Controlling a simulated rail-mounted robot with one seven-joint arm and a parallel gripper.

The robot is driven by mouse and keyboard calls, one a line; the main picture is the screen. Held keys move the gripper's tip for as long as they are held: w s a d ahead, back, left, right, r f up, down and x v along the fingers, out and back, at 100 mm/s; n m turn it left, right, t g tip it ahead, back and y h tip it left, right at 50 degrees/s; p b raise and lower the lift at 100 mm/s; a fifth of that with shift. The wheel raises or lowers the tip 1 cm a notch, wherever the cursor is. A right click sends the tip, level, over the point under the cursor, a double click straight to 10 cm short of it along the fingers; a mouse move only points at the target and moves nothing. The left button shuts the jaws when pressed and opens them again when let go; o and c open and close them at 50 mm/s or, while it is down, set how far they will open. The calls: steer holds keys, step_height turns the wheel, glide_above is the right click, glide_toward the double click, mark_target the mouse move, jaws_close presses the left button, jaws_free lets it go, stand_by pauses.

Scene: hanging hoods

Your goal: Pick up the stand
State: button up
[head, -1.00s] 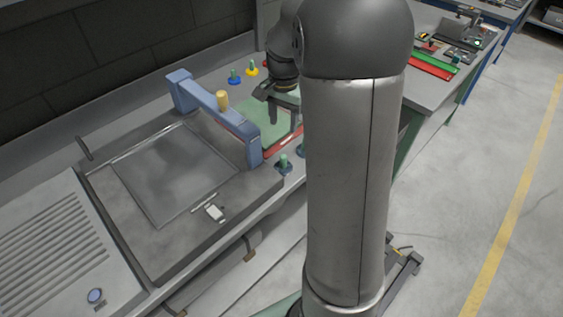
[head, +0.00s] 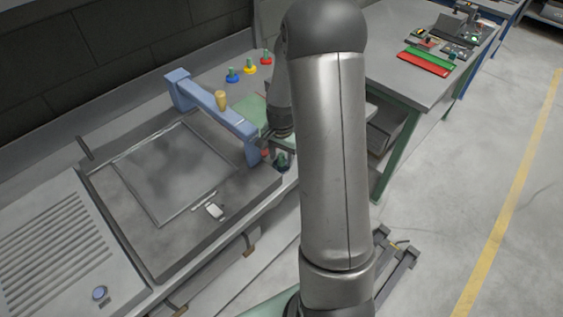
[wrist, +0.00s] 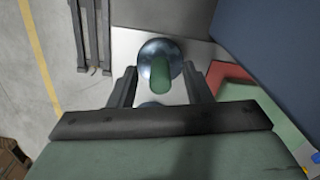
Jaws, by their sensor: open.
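A stand with a green upright peg on a round dark metallic base (wrist: 160,58) lies between the fingers of my gripper (wrist: 161,80) in the wrist view. The fingers are open, one on each side of it, with visible gaps. In the head view the green stand (head: 282,161) is at the near right end of the bench, by the foot of the blue bar. My gripper (head: 276,148) is right by it, partly hidden by my arm. Part of another rounded metallic piece (wrist: 150,104) shows below the peg in the wrist view.
Blue (head: 232,75), yellow (head: 250,66) and red (head: 266,57) stands are farther back. Red and green flat pieces (wrist: 240,80) lie close by.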

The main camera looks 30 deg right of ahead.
steer(key=shift+f, duration=0.15)
steer(key=shift+c, duration=0.4)
jaws_close()
